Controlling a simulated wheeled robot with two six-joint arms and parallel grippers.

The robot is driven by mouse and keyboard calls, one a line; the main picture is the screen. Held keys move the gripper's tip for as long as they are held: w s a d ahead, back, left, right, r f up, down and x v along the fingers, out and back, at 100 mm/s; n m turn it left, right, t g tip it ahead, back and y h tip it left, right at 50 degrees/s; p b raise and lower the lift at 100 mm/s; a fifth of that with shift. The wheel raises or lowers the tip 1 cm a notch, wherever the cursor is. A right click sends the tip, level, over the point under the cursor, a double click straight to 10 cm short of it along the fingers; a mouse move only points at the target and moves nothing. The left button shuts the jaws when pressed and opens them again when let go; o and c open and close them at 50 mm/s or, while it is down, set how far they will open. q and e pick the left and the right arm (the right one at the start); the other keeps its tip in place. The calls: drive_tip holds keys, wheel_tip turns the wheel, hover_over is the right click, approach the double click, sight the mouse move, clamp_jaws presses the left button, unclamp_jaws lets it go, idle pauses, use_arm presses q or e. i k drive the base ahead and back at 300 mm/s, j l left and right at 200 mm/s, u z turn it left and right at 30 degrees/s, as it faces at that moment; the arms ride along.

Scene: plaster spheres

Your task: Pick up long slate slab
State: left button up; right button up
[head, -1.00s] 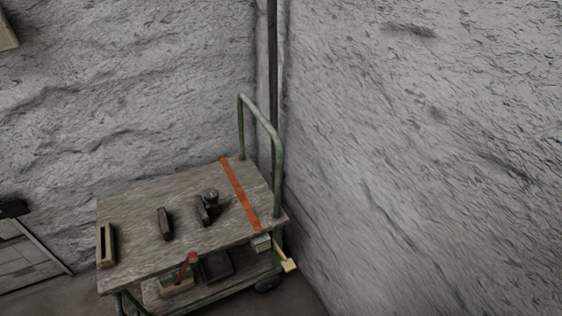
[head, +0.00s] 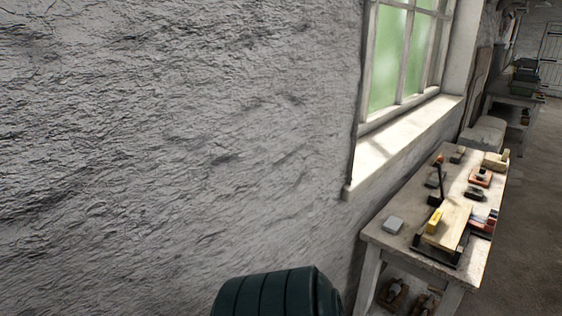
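I cannot make out a long slate slab in the head view. Several tools and blocks lie on the bench and are too small to tell apart. Neither of my grippers is in view.
A rough grey wall (head: 170,130) fills the left. A dark green ribbed drum (head: 270,296) stands at the bottom, partly cut off. A window (head: 405,50) with a pale sill is above the bench. Another loaded bench (head: 510,98) stands farther back. Bare floor (head: 530,220) is at right.

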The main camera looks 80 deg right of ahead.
sight(433, 183)
drive_tip(key=z, duration=3.85)
drive_tip(key=i+l+z, duration=0.5)
drive_tip(key=i+l, duration=0.25)
drive_tip(key=i+l+z, duration=0.25)
drive_tip(key=i, duration=0.2)
drive_tip(key=i+l+z, duration=0.3)
drive_tip(key=i, duration=0.15)
drive_tip(key=i+z, duration=0.25)
drive_tip(key=i, duration=0.2)
drive_tip(key=i+u, duration=0.4)
drive_tip(key=i+l+u, duration=0.1)
drive_tip(key=i+u, duration=0.3)
drive_tip(key=i, duration=0.2)
drive_tip(key=i+l+u, duration=0.25)
drive_tip(key=i+u, duration=0.15)
drive_tip(key=i+l+u, duration=0.4)
drive_tip(key=i, duration=0.1)
